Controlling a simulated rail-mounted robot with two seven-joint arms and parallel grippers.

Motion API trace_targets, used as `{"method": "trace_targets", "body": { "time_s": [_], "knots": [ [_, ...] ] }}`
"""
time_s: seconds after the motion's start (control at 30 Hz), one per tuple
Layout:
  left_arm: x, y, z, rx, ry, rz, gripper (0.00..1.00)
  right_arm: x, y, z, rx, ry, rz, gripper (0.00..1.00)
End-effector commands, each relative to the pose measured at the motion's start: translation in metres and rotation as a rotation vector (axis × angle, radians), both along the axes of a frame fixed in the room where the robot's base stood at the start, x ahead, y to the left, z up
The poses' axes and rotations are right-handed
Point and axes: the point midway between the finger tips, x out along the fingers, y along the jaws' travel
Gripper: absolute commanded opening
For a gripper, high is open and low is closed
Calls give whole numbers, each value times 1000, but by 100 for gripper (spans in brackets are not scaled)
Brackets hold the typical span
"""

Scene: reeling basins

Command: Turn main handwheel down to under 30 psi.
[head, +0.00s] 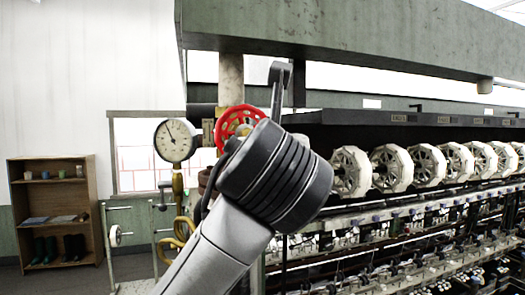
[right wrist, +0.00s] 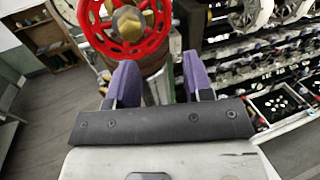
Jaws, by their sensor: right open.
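The red main handwheel (head: 229,121) is on the pipework beside the green column in the head view, its lower right side hidden by my arm. A round white pressure gauge (head: 175,140) is just left of it; its needle points up and left, and the numbers are too small to read. In the right wrist view the handwheel (right wrist: 96,35) is at the top, with a brass hub nut (right wrist: 128,23) at its centre. My right gripper (right wrist: 159,66) is open, its two purple fingers apart just below the wheel rim; contact cannot be told. My left gripper is not in view.
A long reeling machine with several white reels (head: 351,172) extends to the right. A green overhead beam (head: 350,35) crosses above. Yellow-brown pipes (head: 180,232) run below the gauge. A wooden shelf (head: 52,190) with boots and small pots stands far left.

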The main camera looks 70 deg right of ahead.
Motion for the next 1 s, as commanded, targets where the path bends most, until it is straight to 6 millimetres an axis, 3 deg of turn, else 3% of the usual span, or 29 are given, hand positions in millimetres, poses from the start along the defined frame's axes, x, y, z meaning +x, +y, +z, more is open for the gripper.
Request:
{"method": "trace_targets", "body": {
  "time_s": [0.13,0.33,0.7,1.0],
  "knots": [
    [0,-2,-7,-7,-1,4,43,-3,13,13,42,-27,175,47],
    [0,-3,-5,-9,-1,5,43,-2,19,22,57,-31,275,47],
    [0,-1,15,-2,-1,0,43,28,-13,24,57,-30,282,47],
    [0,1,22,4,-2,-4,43,41,-27,22,56,-32,282,47]
  ]
}}
